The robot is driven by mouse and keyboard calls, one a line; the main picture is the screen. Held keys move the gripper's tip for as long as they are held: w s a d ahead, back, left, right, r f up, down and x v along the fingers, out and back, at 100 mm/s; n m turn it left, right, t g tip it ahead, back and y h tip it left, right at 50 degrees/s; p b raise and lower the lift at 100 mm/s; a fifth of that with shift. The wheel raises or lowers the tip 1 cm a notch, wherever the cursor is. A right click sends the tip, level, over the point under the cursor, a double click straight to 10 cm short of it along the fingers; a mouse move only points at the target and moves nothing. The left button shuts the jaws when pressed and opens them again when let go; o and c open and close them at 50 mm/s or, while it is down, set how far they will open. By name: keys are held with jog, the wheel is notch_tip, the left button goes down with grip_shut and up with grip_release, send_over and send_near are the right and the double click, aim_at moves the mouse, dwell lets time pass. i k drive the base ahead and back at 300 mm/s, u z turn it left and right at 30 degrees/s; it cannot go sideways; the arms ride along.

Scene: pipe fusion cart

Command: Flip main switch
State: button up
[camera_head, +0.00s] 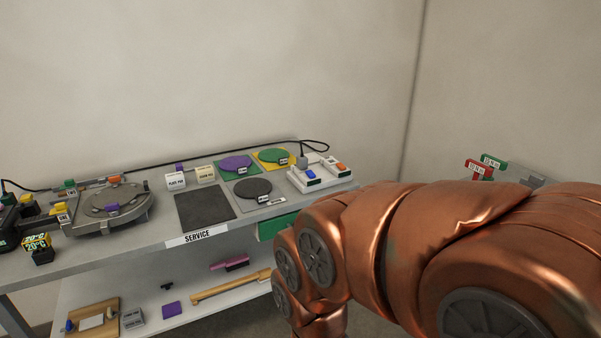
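I cannot tell for certain which part is the main switch. A white panel (327,182) at the right end of the cart's top carries a grey knob-like piece (302,161), a blue piece (309,174) and an orange piece (340,166). A black cable runs to it from behind. Its lettering is too small to read. My copper-coloured arm fills the lower right and hides part of the cart's right side. My gripper is outside the picture.
The cart top (105,252) holds a round grey machine (104,209), a dark square mat (205,211) and coloured discs. A lower shelf (205,318) holds a wooden-handled tool (232,285) and small items. Red and green labelled blocks (480,170) stand at the right. Walls close off the back.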

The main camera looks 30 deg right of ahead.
aim_at(309, 173)
jog(key=u, duration=0.6)
jog(key=i, duration=1.35)
jog(key=z, duration=0.75)
jog(key=i, duration=0.5)
jog(key=z, duration=0.5)
